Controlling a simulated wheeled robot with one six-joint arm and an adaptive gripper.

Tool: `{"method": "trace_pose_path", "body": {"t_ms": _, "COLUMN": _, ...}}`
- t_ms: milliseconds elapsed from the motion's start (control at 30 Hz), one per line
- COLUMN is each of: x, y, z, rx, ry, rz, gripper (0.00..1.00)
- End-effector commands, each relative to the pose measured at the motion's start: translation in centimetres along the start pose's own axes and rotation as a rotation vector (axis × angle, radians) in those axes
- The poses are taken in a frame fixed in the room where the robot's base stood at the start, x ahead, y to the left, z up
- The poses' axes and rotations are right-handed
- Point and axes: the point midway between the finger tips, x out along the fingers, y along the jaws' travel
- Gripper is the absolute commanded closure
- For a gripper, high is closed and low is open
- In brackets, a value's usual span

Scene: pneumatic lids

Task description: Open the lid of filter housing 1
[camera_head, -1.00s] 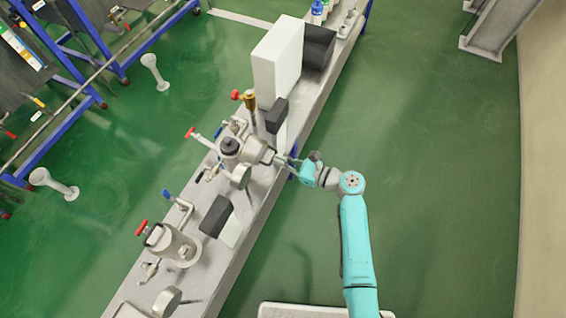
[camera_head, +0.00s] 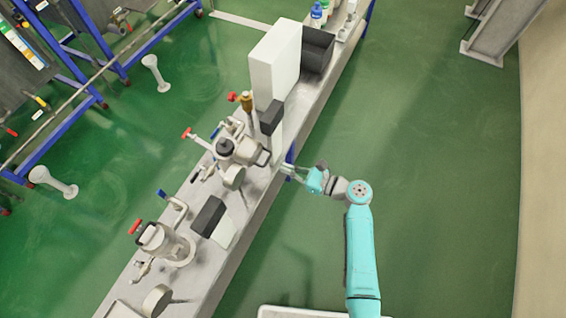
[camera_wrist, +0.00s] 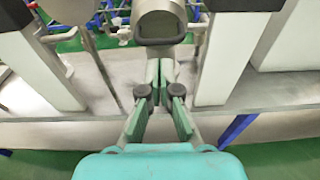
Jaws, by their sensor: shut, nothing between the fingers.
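Two metal filter housings stand on the long bench in the head view. One (camera_head: 228,151) has a black knob on top and a handle loop (camera_head: 265,158) sticking out toward my gripper. The other (camera_head: 172,246) stands nearer the lower left, with a red valve handle beside it. I see no number, so I cannot tell which is housing 1. My gripper (camera_head: 284,168) is shut and empty, just right of the upper housing's loop. In the wrist view my fingertips (camera_wrist: 161,66) are together, below the metal cylinder's dark-rimmed loop (camera_wrist: 160,39), seemingly apart from it.
A tall white box (camera_head: 276,62) and a black bin (camera_head: 318,50) stand farther up the bench (camera_head: 228,262). A dark-and-white block (camera_head: 209,216) stands between the housings. Small valves with red and blue handles stick out. Green floor (camera_head: 440,170) right of the bench is clear.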

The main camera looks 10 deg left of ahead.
Motion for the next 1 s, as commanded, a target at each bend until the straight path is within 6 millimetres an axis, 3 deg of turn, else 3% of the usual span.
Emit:
{"method": "trace_pose_path", "body": {"t_ms": 200, "x": -4.2, "y": -0.1, "z": 0.0, "rx": 0.001, "ry": 0.001, "rz": -0.004, "gripper": 1.00}}
{"method": "trace_pose_path", "body": {"t_ms": 400, "x": -7.0, "y": 0.0, "z": 0.0, "rx": 0.000, "ry": 0.000, "rz": -0.003, "gripper": 1.00}}
{"method": "trace_pose_path", "body": {"t_ms": 600, "x": -8.1, "y": 0.0, "z": 0.0, "rx": 0.001, "ry": 0.001, "rz": -0.001, "gripper": 1.00}}
{"method": "trace_pose_path", "body": {"t_ms": 867, "x": -8.2, "y": 0.1, "z": 0.0, "rx": 0.000, "ry": 0.002, "rz": -0.001, "gripper": 1.00}}
{"method": "trace_pose_path", "body": {"t_ms": 1000, "x": -8.3, "y": 1.1, "z": -1.4, "rx": -0.035, "ry": 0.040, "rz": -0.031, "gripper": 1.00}}
